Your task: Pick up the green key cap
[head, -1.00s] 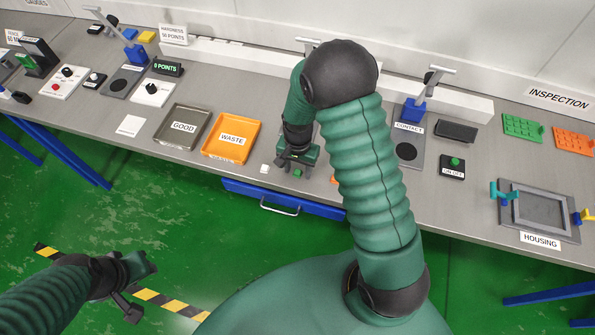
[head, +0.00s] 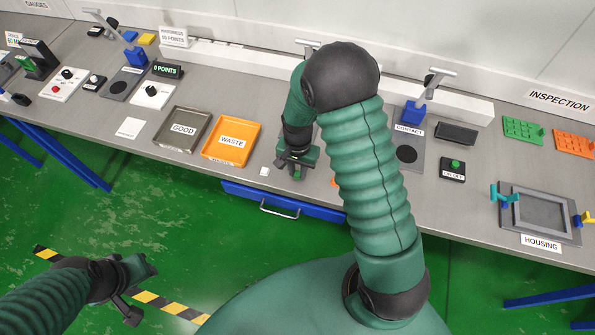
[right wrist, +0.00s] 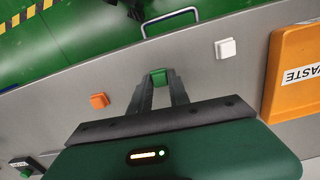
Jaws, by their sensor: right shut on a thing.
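The green key cap (right wrist: 158,77) shows between the fingertips in the right wrist view, a small green block. My right gripper (right wrist: 159,80) is shut on it, low at the bench's front edge. In the head view my right gripper (head: 296,172) sits right of the waste tray, and its fingers mostly hide the cap. I cannot tell whether the cap touches the bench. My left gripper (head: 138,287) hangs over the floor at the lower left, away from the bench; its jaw opening is unclear.
A white cap (right wrist: 225,48) and an orange cap (right wrist: 99,100) lie on either side of the green one. The orange waste tray (head: 257,130) and the grey good tray (head: 207,116) stand to the left. A blue drawer (head: 235,190) with a handle is below the bench edge.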

